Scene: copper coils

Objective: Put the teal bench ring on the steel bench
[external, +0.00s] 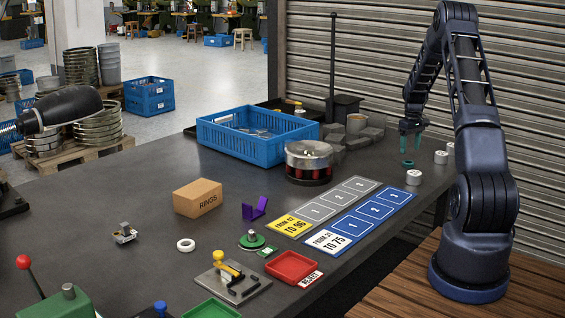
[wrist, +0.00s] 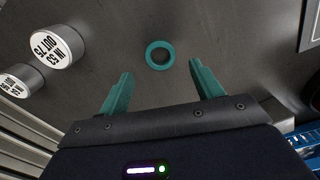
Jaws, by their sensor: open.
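The teal bench ring (external: 407,163) lies flat on the dark steel bench (external: 150,222), towards its right back part. In the wrist view the ring (wrist: 160,55) sits beyond my fingertips, roughly midway between them, with bare bench around it. My gripper (external: 411,140) has teal fingers and hangs pointing down just above the ring in the external view. The gripper also shows in the wrist view (wrist: 158,82), with its two fingers wide apart and nothing between them. The ring is not touched by either finger, as far as the wrist view shows.
White-topped steel cylinders stand near the ring, one (external: 413,177) in front and one (external: 441,157) to its right; two show at left in the wrist view (wrist: 57,45). A numbered blue mat (external: 362,217), a blue crate (external: 258,137) and grey blocks (external: 366,136) lie to the left.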

